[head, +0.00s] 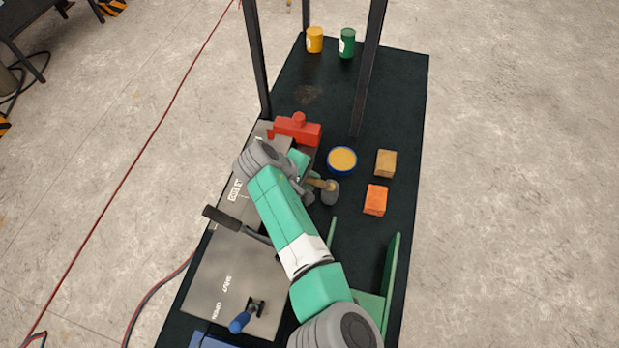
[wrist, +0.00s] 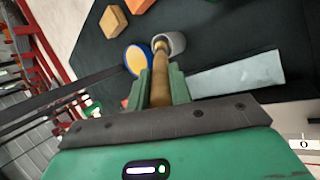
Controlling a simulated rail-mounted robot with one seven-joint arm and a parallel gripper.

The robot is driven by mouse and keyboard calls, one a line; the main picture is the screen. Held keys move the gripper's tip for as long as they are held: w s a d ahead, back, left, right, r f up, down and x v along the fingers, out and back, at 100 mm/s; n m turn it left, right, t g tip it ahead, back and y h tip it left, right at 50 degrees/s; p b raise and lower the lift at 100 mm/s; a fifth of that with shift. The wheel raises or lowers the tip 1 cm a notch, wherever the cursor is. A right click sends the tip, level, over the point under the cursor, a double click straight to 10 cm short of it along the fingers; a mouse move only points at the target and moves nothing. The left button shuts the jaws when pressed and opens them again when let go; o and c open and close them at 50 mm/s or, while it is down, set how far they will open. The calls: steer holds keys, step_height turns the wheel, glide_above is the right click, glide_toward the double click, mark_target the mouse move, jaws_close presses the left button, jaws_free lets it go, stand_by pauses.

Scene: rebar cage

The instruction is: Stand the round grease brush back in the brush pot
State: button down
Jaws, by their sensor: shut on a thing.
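My gripper (wrist: 160,84) is shut on the round grease brush (wrist: 161,66), its green fingers on either side of the wooden handle. In the head view the gripper (head: 310,183) is partly hidden behind my arm. The brush (head: 321,184) points away from the fingers, with its ferrule end over the grey brush pot (head: 329,196). In the wrist view the ferrule overlaps the mouth of the pot (wrist: 178,43). The bristles are hidden, and I cannot tell how far they sit inside the pot.
A blue tin with yellow contents (head: 342,160) stands close behind the pot. A tan block (head: 386,163) and an orange block (head: 375,200) are to the right. A red object (head: 297,129) lies behind the gripper. Dark posts (head: 369,70) rise at the back.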

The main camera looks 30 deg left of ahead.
steer(key=shift+f, duration=0.45)
steer(key=c, duration=1.3)
jaws_free()
steer(key=shift+o, duration=0.2)
steer(key=shift+r, duration=0.3)
steer(key=p+v, duration=0.1)
steer(key=v, duration=1.1)
steer(key=shift+r, duration=0.4)
